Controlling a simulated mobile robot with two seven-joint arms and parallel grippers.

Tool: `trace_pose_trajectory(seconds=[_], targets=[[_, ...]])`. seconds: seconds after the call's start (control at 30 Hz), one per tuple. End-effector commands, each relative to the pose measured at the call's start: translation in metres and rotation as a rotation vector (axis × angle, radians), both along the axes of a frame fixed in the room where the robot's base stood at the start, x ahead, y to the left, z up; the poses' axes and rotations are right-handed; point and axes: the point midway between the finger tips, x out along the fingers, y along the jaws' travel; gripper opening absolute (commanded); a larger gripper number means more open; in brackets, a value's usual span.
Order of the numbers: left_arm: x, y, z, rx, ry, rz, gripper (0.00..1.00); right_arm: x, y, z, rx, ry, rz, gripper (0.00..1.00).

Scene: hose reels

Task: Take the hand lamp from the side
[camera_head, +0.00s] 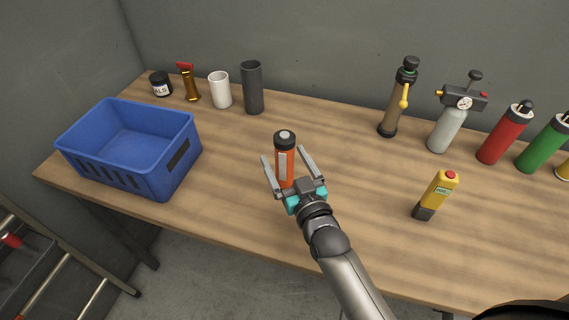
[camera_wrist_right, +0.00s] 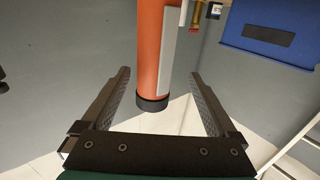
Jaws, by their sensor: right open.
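The hand lamp (camera_head: 285,160) is an orange cylinder with a dark cap and a grey strip down its side. It stands upright on the wooden workbench near the front middle. My right gripper (camera_head: 283,153) is open, with one finger on each side of the lamp. In the right wrist view the lamp (camera_wrist_right: 152,50) stands between the open fingers (camera_wrist_right: 160,73), with visible gaps to both. My left gripper is not in view.
A blue crate (camera_head: 75,147) stands on the bench (camera_head: 225,190) at the left. A yellow device (camera_head: 440,190) stands to the right. A white cup (camera_head: 220,90), a dark cylinder (camera_head: 252,88) and several bottles line the back. The bench around the lamp is clear.

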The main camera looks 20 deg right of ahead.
Motion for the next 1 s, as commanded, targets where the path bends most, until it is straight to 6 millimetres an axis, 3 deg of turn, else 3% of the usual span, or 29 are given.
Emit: trace_pose_trajectory(seconds=[0.17,0.53,0.87,1.0], targets=[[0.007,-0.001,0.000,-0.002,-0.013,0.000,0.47,0.008,0.000,0.000,0.000,-0.001,0.000,0.94],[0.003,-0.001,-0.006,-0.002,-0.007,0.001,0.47,0.050,-0.004,-0.003,0.000,0.000,0.000,0.94],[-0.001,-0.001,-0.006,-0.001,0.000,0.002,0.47,0.056,-0.003,-0.003,0.000,0.001,0.000,0.94],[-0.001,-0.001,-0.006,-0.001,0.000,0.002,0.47,0.056,-0.003,-0.003,0.000,0.001,0.000,0.80]])
